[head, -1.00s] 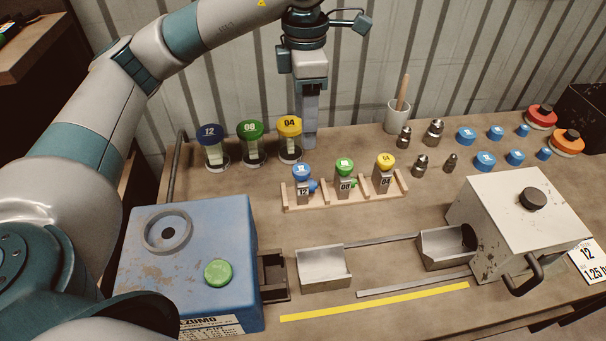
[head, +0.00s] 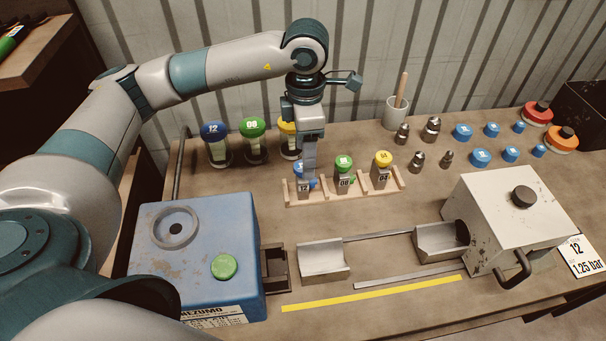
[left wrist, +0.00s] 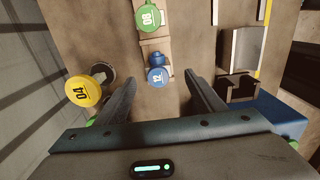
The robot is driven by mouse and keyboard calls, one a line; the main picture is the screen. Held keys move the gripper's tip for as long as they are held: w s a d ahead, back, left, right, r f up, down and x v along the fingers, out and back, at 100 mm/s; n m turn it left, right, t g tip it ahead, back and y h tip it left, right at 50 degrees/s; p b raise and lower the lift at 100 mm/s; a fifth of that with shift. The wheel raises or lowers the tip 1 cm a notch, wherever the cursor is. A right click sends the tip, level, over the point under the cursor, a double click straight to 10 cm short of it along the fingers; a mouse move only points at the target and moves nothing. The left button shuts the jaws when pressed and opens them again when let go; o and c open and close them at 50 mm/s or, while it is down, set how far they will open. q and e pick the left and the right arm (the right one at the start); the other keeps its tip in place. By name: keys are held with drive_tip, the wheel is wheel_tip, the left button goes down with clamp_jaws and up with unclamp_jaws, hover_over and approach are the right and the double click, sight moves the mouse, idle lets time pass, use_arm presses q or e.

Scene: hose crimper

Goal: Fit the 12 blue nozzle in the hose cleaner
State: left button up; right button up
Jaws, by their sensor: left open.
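The 12 blue nozzle (head: 298,168) stands in the wooden rack (head: 347,191), at its left end, partly hidden behind my left gripper in the head view. In the left wrist view its blue top (left wrist: 158,75) marked 12 shows between the finger tips. My left gripper (head: 308,178) points down, open and empty, right at this nozzle; I cannot tell whether a finger touches it. The blue machine (head: 220,290) at the front left has a round grey ring socket (head: 176,227) and a green button (head: 225,267) on top. No label names the hose cleaner. My right gripper is out of view.
Green 08 (head: 344,163) and yellow 04 (head: 382,160) nozzles stand in the same rack. Lidded jars marked 12 (head: 214,130), 08 (head: 252,128) and a yellow-topped one stand behind. Metal trays (head: 323,265) and a white box (head: 505,225) lie to the right.

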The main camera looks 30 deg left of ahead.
use_arm(q)
drive_tip(key=shift+f+p, duration=0.35)
drive_tip(key=shift+f, duration=1.2)
drive_tip(key=shift+f, duration=0.15)
drive_tip(key=shift+a+f+p, duration=0.1)
drive_tip(key=shift+f+p, duration=0.45)
drive_tip(key=shift+p, duration=0.35)
wheel_tip(320, 180, down, 3)
drive_tip(key=shift+w+a+r+p, duration=0.1)
drive_tip(key=shift+p, duration=0.7)
drive_tip(key=shift+f, duration=0.5)
drive_tip(key=shift+c, duration=0.2)
